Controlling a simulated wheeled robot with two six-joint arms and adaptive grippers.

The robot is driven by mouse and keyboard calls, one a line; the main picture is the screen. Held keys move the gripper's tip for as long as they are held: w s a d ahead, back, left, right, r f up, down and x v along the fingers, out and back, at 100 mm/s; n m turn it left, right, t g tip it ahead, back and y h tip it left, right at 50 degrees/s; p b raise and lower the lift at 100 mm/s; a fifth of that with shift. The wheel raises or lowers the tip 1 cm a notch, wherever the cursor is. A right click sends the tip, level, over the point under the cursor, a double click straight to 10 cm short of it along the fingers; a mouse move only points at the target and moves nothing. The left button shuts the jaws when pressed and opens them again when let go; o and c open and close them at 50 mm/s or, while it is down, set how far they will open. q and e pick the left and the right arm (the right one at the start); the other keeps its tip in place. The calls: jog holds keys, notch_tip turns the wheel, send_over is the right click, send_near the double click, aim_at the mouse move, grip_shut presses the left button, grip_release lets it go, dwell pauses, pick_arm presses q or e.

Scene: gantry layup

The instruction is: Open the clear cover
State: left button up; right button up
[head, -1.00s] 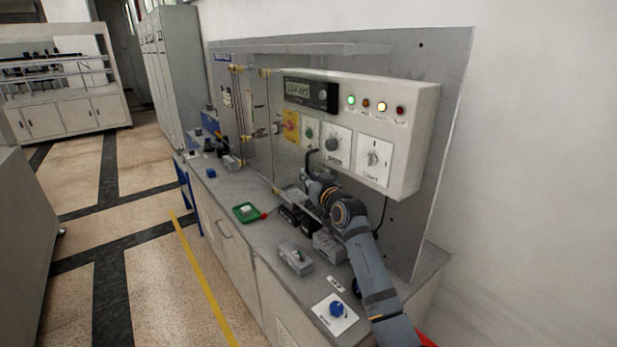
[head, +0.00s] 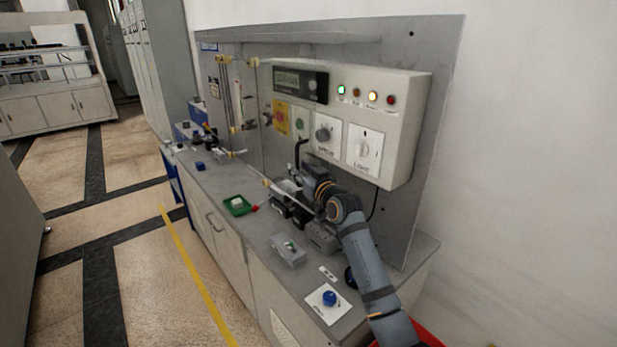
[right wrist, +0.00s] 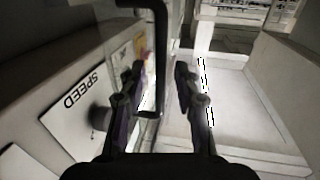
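The clear cover (head: 243,110) is a see-through panel with brass-coloured fittings, beside and in front of the left part of the white control box (head: 408,115). Its outline is faint, and I cannot tell its exact angle. A black bar handle (head: 298,152) shows near the box's lower left; in the right wrist view the handle (right wrist: 160,60) stands upright in line with the gap between my fingers. My right gripper (right wrist: 160,80) is open, its fingers on either side of the bar in that picture; contact is not visible. In the head view my right gripper (head: 287,186) is small and partly hidden. My left gripper is out of view.
The box carries a display (head: 300,83), lamps, a yellow-backed switch (head: 281,117) and dials, including the speed dial (head: 324,134). Floor at left is free.

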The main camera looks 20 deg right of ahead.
jog(key=s+d, duration=0.1)
jog(key=s, duration=0.8)
jog(key=shift+s+d, duration=0.25)
jog(key=shift+s, duration=0.15)
